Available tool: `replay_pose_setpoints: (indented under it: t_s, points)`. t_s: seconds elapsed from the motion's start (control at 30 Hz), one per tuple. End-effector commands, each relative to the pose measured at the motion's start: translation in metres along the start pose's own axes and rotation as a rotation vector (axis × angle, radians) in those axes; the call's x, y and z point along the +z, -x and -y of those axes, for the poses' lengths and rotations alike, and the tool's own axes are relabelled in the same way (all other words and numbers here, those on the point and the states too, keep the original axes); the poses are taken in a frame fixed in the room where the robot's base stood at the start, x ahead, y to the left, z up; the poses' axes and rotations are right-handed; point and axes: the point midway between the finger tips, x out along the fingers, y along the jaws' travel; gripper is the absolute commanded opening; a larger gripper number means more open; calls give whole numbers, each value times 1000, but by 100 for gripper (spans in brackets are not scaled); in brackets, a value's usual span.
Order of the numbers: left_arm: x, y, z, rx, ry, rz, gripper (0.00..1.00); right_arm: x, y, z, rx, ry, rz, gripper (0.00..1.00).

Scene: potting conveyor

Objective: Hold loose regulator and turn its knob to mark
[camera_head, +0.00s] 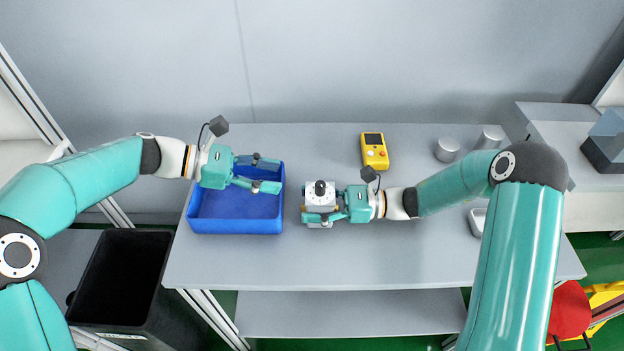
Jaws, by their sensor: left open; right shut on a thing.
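The regulator (314,203) is a small pale block with a dark round knob (320,187) on its top face. It stands on the grey table just right of the blue tray. My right gripper (333,205) is shut on the regulator from the right, and its fingers hide part of the sides. My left gripper (279,175) is open and empty, over the blue tray to the upper left of the regulator. The mark on the regulator is too small to make out.
The blue tray (236,226) looks empty. A yellow handheld device (374,151) lies at the back. Grey cylinders (447,150) stand at the back right. A black bin (121,280) stands off the table's left end. The table's front middle (340,265) is clear.

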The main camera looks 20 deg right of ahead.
Motion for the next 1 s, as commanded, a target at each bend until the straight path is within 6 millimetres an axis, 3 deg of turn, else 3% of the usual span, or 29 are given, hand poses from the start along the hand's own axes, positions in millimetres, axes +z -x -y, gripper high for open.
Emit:
replay_pose_setpoints:
  t_s: [0.17,0.33,0.8,1.0]
  points:
    - [6,8,18,36,35,2,48,0,0,0,1,-2,0,8]
    - [13,5,20,46,25,4,48,0,0,0,1,-1,0,8]
    - [13,-76,16,43,24,3,48,0,0,0,0,0,0,8]
    - [13,-99,15,45,24,4,48,0,0,0,-1,0,0,8]
